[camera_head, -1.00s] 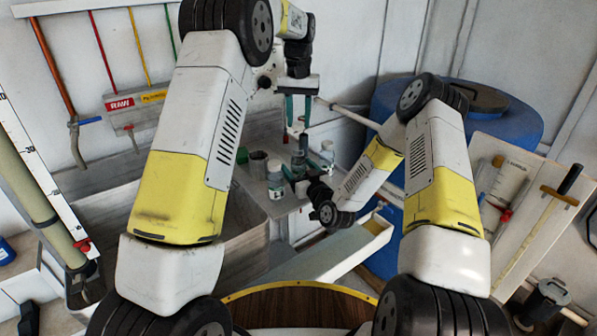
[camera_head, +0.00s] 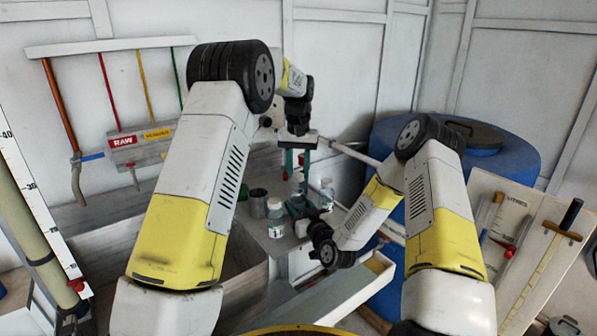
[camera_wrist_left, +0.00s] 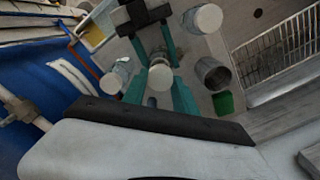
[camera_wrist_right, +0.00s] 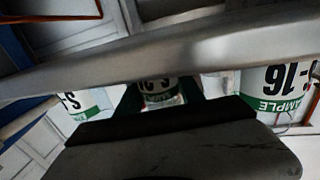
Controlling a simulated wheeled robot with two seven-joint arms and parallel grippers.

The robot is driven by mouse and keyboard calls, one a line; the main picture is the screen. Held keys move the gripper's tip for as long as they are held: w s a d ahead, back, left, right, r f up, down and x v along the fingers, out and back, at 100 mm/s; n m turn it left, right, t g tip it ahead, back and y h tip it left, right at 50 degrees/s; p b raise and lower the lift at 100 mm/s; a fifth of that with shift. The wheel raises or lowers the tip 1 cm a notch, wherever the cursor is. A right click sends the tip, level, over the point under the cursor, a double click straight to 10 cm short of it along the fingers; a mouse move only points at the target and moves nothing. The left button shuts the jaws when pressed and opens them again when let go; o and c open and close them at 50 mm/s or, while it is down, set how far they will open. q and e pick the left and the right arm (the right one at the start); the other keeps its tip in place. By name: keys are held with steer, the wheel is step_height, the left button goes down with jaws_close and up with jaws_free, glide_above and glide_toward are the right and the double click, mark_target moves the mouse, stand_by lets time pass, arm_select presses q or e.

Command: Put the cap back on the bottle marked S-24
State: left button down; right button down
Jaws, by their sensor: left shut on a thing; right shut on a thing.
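My left gripper (camera_head: 296,176) points down from above, its teal fingers shut on a white round cap (camera_wrist_left: 160,77). The cap is over the middle bottle (camera_head: 297,201), which also shows below the cap in the left wrist view (camera_wrist_left: 151,101). I cannot tell whether cap and bottle touch. My right gripper (camera_head: 308,214) comes in low from the right and is shut on this middle bottle. In the right wrist view the bottle (camera_wrist_right: 158,92) appears upside down between teal fingers; its label seems to begin S-2, the rest unclear.
A white-capped bottle marked S-16 (camera_wrist_right: 278,88) stands to the left in the head view (camera_head: 276,218). Another bottle (camera_head: 327,190) stands to the right. A metal cup (camera_head: 258,204) and green item (camera_wrist_left: 223,103) are close by. A wire rack (camera_wrist_left: 280,50) lies beyond.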

mark_target(299, 174)
arm_select(q)
steer(key=shift+f, duration=0.25)
stand_by(0.3)
steer(key=shift+f, duration=0.85)
steer(key=shift+f, duration=0.6)
